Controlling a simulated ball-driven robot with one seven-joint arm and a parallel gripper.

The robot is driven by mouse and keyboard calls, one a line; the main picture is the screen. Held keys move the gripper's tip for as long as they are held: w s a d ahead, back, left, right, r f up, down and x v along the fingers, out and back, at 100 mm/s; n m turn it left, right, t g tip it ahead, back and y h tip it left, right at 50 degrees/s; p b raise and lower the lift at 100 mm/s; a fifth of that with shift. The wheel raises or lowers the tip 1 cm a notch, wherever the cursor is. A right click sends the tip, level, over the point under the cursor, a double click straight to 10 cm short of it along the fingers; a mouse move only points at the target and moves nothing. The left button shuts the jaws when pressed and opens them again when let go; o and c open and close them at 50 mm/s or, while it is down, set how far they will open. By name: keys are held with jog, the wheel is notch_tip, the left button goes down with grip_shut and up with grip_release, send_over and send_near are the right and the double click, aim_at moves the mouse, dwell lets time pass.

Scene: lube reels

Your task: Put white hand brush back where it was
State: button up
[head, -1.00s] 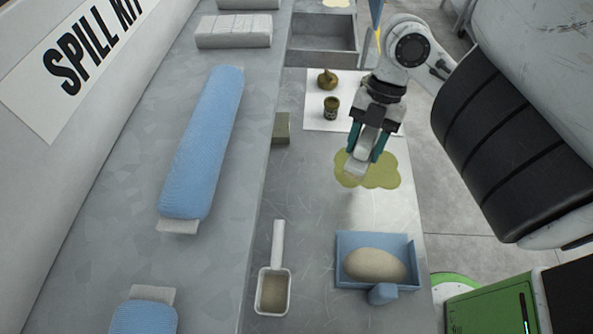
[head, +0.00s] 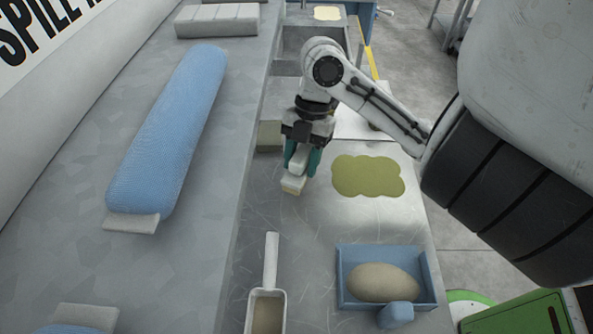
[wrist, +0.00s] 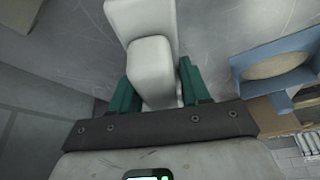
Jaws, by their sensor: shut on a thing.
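My gripper (head: 303,161) is shut on the white hand brush (head: 293,184), its teal fingers on either side of the brush's white body. The brush hangs below the fingers above the grey bench, left of the green spill patch (head: 368,176). In the wrist view the white brush (wrist: 152,70) fills the space between the teal fingers (wrist: 155,90). I cannot tell whether its lower end touches the bench.
A white scoop (head: 269,290) lies at the front. A blue tray (head: 345,290) with a tan mound stands front right. A blue absorbent sock (head: 170,135) lies on the raised ledge at left. A small olive block (head: 270,135) is just behind my gripper. Bare bench lies in front.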

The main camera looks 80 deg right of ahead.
jog(key=f, duration=0.1)
jog(key=w+f, duration=0.1)
jog(key=f, duration=0.1)
jog(key=shift+w+f, duration=0.1)
jog(key=shift+f, duration=0.6)
jog(key=shift+f+b, duration=0.15)
jog(key=shift+b, duration=0.2)
jog(key=o, duration=0.9)
jog(key=shift+o, duration=0.2)
jog(key=v, duration=1.2)
jog(key=shift+d+p, duration=0.1)
jog(key=shift+p, duration=0.25)
